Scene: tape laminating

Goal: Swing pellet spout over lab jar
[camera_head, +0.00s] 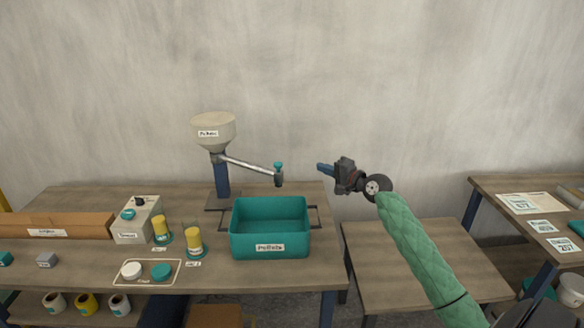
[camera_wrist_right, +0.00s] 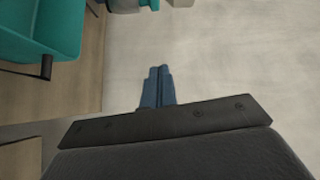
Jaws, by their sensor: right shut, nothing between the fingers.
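The pellet hopper (camera_head: 214,131) stands on a blue post at the back of the table. Its spout (camera_head: 250,166) is a grey tube reaching right, with a teal-topped outlet (camera_head: 279,176) above the right end of the teal pellet bin (camera_head: 270,243). Two jars with yellow contents, a left one (camera_head: 161,231) and a right one (camera_head: 194,243), stand left of the bin; their labels are too small to read. My right gripper (camera_head: 322,167) is shut and empty, to the right of the spout's outlet and apart from it. In the right wrist view its blue fingers (camera_wrist_right: 157,88) are together. My left gripper is not in view.
A control box (camera_head: 137,219) and a long brown carton (camera_head: 62,225) stand at the left. A small tray (camera_head: 130,283) holds a white and a teal lid in front. A lower table (camera_head: 420,262) at the right is bare. A wall closes off the back.

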